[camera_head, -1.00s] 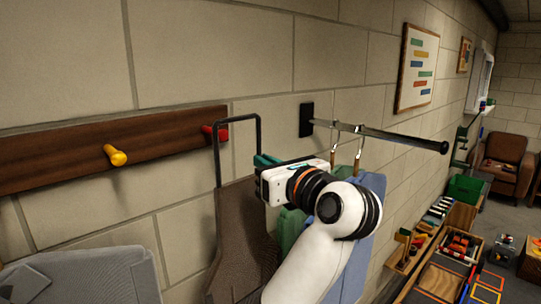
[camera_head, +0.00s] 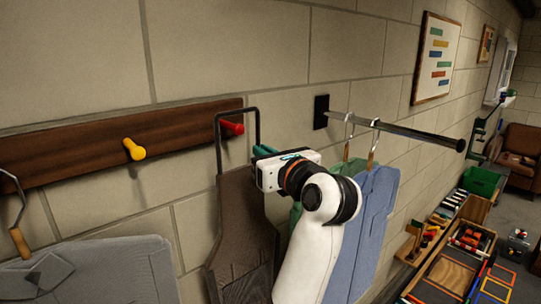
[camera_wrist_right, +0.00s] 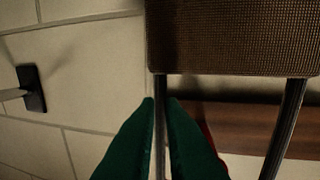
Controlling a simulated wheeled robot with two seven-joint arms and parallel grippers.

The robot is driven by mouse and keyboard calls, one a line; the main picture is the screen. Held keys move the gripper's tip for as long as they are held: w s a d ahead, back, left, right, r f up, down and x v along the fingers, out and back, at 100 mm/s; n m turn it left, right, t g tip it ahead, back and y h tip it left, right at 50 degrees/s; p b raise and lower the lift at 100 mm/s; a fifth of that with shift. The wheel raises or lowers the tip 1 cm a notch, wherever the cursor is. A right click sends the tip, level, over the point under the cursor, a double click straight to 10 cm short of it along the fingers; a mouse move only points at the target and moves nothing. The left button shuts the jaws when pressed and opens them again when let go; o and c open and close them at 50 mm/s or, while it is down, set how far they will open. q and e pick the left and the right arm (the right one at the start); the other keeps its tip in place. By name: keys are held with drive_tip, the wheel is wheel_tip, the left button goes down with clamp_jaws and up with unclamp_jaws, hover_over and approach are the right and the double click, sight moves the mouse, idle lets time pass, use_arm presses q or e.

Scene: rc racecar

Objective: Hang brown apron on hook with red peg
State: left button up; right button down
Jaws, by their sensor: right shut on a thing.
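The brown apron (camera_head: 240,225) hangs from a stiff dark neck loop (camera_head: 237,112), below the loop's top bar. My right gripper (camera_wrist_right: 160,125) is shut on one side of this loop, its green fingertips either side of the strap; in the head view the gripper (camera_head: 263,155) is at the apron's upper right. The red peg (camera_head: 233,128) sticks out at the right end of a dark wooden rail (camera_head: 70,155). In the head view it shows inside the loop's outline; I cannot tell whether the loop is around it. In the wrist view, my fingers mostly hide the peg. My left gripper is out of view.
A yellow peg (camera_head: 134,149) is on the rail to the left. A grey garment (camera_head: 95,270) hangs at lower left. To the right, a metal rod (camera_head: 410,133) juts from the wall with green and blue garments (camera_head: 375,215) on hangers. Bare wall lies above the rail.

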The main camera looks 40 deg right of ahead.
drive_tip(key=shift+w+a+f, duration=0.1)
drive_tip(key=shift+w+a, duration=0.05)
drive_tip(key=shift+w, duration=1.15)
drive_tip(key=shift+w+f, duration=0.4)
drive_tip(key=shift+f, duration=0.1)
drive_tip(key=shift+w+f, duration=0.15)
drive_tip(key=shift+f, duration=0.1)
drive_tip(key=c, duration=1.5)
unclamp_jaws()
drive_tip(key=shift+o, duration=0.2)
drive_tip(key=shift+f, duration=0.1)
